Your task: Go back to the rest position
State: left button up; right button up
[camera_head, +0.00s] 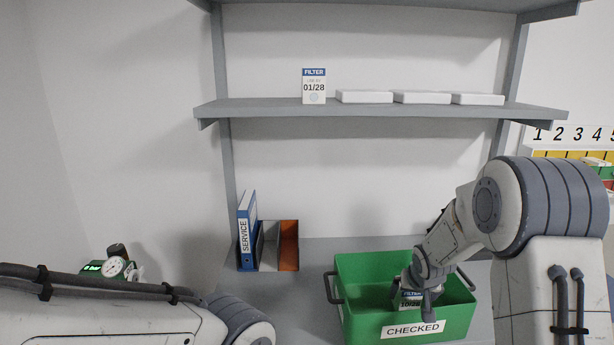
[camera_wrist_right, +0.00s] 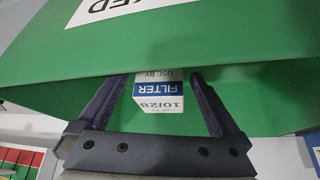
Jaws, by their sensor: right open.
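My right gripper (camera_head: 428,288) is inside the green crate marked CHECKED (camera_head: 360,268), pointing down. In the right wrist view its two fingers (camera_wrist_right: 159,77) are open. A white and blue filter box marked 10/28 (camera_head: 411,300) is in the crate; it also shows between and beyond the fingers in the right wrist view (camera_wrist_right: 159,88), with gaps at both sides. The gripper hides part of the box in the head view. My left arm crosses the lower left, and its gripper is out of view.
A blue SERVICE binder (camera_head: 246,230) and an orange-brown holder (camera_head: 288,245) stand left of the crate. A gauge device (camera_head: 115,266) is at lower left.

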jog(key=shift+r, duration=0.75)
